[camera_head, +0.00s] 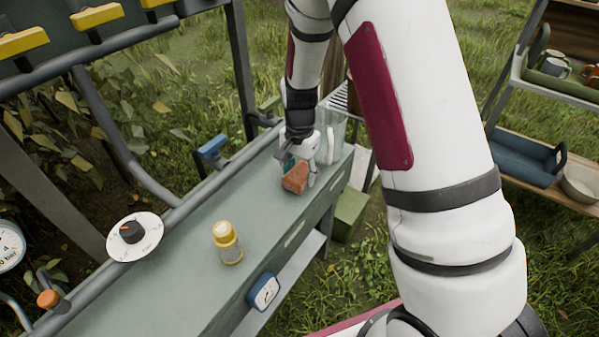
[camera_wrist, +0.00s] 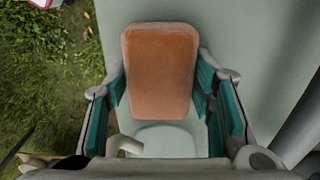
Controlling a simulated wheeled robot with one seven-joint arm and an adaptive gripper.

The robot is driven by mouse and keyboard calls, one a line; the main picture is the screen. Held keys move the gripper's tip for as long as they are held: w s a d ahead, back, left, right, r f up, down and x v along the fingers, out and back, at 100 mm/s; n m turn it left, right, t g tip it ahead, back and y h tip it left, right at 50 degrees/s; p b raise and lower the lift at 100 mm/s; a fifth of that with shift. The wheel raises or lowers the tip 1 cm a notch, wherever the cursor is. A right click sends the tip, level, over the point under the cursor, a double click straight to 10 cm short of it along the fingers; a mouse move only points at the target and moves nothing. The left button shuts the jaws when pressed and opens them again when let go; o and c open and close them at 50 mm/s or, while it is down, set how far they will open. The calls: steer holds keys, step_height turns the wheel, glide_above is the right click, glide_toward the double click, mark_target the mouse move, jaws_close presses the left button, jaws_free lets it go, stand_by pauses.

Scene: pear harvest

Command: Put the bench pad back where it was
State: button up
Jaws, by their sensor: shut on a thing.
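The bench pad, an orange-brown block with rounded edges (camera_head: 295,178), is at the far end of the grey-green workbench (camera_head: 190,270). In the wrist view the pad (camera_wrist: 160,72) fills the space between the teal-lined fingers. My gripper (camera_head: 303,172) is shut on it, with one finger on each side. The gripper hides part of the pad in the head view. I cannot tell whether the pad touches the bench top.
A yellow bottle (camera_head: 228,243) stands mid-bench. A white dial (camera_head: 134,236) and a blue clamp (camera_head: 211,151) are along the back edge. A pale container (camera_head: 338,122) stands behind my gripper. A blue gauge (camera_head: 264,291) is on the front edge. Bench top between bottle and pad is clear.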

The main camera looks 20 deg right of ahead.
mark_target(299, 172)
steer(key=shift+f, duration=0.15)
steer(key=o, duration=1.1)
step_height(299, 172, up, 12)
steer(key=p, duration=0.1)
steer(key=shift+r, duration=0.25)
